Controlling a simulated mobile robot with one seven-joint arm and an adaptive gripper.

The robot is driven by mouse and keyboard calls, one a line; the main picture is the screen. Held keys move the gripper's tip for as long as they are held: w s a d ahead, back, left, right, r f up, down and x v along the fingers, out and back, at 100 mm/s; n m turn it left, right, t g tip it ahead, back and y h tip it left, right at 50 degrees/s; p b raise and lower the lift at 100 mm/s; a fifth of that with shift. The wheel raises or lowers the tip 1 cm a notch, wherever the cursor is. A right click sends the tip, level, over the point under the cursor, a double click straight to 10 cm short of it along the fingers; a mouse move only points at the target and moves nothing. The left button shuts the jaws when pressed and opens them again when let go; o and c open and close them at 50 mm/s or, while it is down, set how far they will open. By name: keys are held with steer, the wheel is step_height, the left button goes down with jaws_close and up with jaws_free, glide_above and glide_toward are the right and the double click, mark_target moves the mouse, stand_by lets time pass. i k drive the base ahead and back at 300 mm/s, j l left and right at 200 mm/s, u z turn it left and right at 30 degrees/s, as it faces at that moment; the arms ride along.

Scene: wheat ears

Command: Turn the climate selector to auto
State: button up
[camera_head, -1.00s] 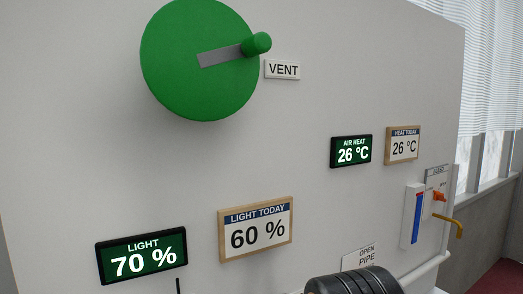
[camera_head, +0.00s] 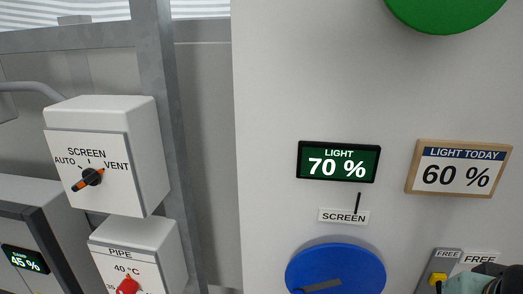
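A white box labelled SCREEN (camera_head: 105,155) is on the left, with AUTO printed at the upper left of its dial and VENT at the upper right. Its black and orange selector knob (camera_head: 91,177) lies slanted from lower left to upper right. An orange end shows at the lower left, and I cannot tell for certain which end is the pointer. No label reads "climate". My gripper's fingers are not in view; only a dark and teal part, likely of my arm, shows at the bottom right corner, far from the knob.
Below is a PIPE box (camera_head: 135,257) with a red knob. The white panel holds a LIGHT 70 % display (camera_head: 339,162), a LIGHT TODAY 60 % sign (camera_head: 459,168), a blue disc (camera_head: 336,270) and a green disc (camera_head: 447,12). A grey post (camera_head: 171,110) stands behind the boxes.

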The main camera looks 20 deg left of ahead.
mark_target(90, 178)
steer(key=u, duration=2.3)
